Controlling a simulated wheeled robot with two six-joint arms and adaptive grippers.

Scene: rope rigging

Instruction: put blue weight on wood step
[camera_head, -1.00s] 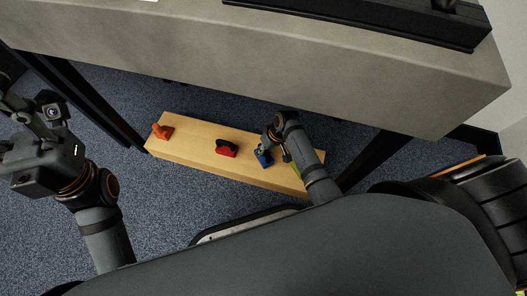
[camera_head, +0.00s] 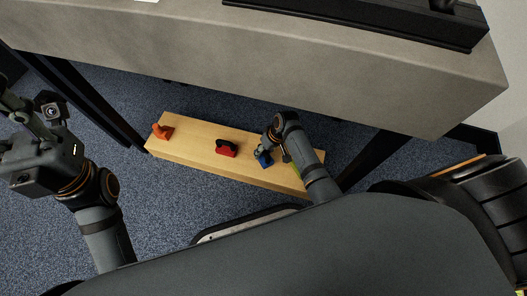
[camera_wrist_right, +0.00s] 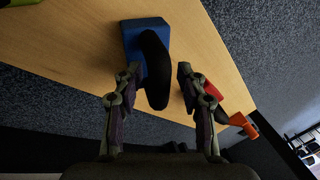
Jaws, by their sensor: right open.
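The blue weight (camera_head: 265,160) sits on the wood step (camera_head: 195,146), near its right part. In the right wrist view the blue weight (camera_wrist_right: 133,38) has a black handle (camera_wrist_right: 155,70) that reaches between the fingers. My right gripper (camera_head: 262,152) is over the blue weight with its fingers open. In the right wrist view the right gripper (camera_wrist_right: 156,80) has one finger on each side of the handle, with gaps visible. The wood step (camera_wrist_right: 75,32) also shows under the weight there. My left arm is at the left of the head view, away from the step; its fingers are not clearly seen.
A red weight (camera_head: 226,148) and an orange weight (camera_head: 162,131) stand on the step to the left. A green thing (camera_head: 295,170) is partly hidden by my right arm. A grey tabletop (camera_head: 270,55) overhangs behind the step, with dark legs at both sides.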

